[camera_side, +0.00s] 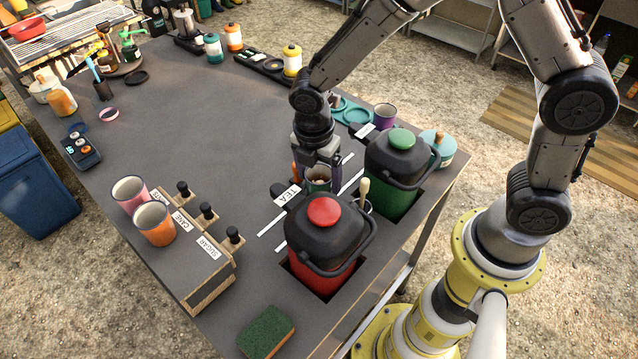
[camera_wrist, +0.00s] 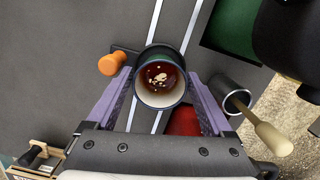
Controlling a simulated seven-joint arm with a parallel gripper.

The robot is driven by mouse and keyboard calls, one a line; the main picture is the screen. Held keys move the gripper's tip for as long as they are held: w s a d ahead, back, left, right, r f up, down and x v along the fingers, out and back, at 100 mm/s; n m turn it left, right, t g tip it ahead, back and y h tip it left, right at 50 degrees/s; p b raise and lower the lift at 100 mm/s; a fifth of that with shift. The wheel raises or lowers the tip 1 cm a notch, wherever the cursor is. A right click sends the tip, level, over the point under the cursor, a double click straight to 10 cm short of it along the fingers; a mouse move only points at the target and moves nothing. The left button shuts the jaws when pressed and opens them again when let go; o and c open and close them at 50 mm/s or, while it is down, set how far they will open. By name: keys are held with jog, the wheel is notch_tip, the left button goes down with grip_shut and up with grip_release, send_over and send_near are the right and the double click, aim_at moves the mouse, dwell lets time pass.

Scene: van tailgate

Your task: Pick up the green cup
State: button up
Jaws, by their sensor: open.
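The green cup (camera_side: 318,185) stands upright on the grey counter between the red and green urns, mostly hidden by my gripper in the side view. In the wrist view the cup (camera_wrist: 160,101) has a dark rim, a pale inside and a reddish-brown drink with light flecks. My gripper (camera_side: 318,174) points down over it. In the wrist view my gripper (camera_wrist: 158,77) is open, with one purple finger on each side of the cup. I cannot tell whether the fingers touch it.
The red urn (camera_side: 325,240) and green urn (camera_side: 398,170) stand close by. A pale-handled tool (camera_wrist: 262,127) rests in a dark container right of the cup. An orange-ended item (camera_wrist: 112,63) lies left. Pink (camera_side: 130,192) and orange (camera_side: 154,222) cups stand farther left. The counter's middle is clear.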

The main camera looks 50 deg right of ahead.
jog(key=shift+f, duration=0.1)
jog(key=c, duration=1.2)
jog(key=shift+r, duration=0.2)
